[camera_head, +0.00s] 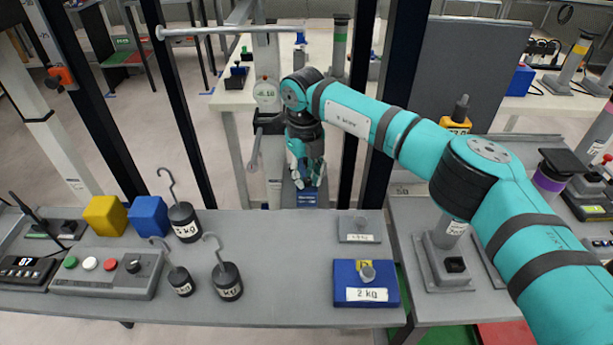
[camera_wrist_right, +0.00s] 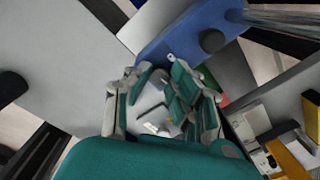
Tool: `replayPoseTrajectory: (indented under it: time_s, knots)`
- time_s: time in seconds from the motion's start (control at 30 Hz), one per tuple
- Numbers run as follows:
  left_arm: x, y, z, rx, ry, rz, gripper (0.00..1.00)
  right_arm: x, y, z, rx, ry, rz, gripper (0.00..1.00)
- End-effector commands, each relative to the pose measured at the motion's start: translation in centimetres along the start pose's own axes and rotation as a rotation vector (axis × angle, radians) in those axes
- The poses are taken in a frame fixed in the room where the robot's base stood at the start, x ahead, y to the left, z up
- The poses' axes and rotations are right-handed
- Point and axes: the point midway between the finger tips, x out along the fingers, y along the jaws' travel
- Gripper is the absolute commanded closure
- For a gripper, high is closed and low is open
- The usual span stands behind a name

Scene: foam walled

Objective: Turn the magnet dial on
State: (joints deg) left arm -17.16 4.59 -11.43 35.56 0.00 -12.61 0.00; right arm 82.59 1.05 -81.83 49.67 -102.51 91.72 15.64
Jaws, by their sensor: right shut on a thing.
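My right arm reaches over the grey table, and my right gripper (camera_head: 307,182) points down beyond its far edge. Its fingers are closed in at a blue block (camera_head: 307,199), seen just below the fingertips. In the right wrist view the teal fingers (camera_wrist_right: 168,72) meet the edge of the blue block (camera_wrist_right: 180,38), which bears a dark round knob (camera_wrist_right: 212,41). The magnet dial appears to be between the fingertips, mostly hidden by them, so its setting cannot be read. My left gripper is not in view.
On the grey table (camera_head: 290,285) are hooked black weights (camera_head: 228,280), yellow (camera_head: 105,216) and blue (camera_head: 149,215) cubes, a button box (camera_head: 110,272) and a blue 2 kg block (camera_head: 365,283). Dark uprights (camera_head: 185,115) stand either side of my gripper. The table's middle is clear.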

Motion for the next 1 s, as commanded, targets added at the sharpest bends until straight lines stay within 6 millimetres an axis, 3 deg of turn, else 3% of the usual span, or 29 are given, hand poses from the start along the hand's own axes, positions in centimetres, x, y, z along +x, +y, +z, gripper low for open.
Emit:
replayPoseTrajectory:
  time_s: [0.3, 0.77, 0.8, 1.0]
  knots:
    - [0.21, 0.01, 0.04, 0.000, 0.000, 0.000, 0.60, -0.03, -0.03, 0.00, 0.096, 0.003, 0.000, 1.00]
    - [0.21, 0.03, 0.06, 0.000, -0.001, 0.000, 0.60, -0.04, -0.04, 0.01, 0.110, 0.004, 0.000, 1.00]
    - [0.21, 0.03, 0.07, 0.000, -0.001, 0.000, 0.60, -0.04, -0.04, 0.01, 0.110, 0.003, 0.000, 0.78]
    - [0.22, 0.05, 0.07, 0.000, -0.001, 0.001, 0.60, -0.03, -0.04, 0.01, 0.109, 0.003, 0.000, 0.56]
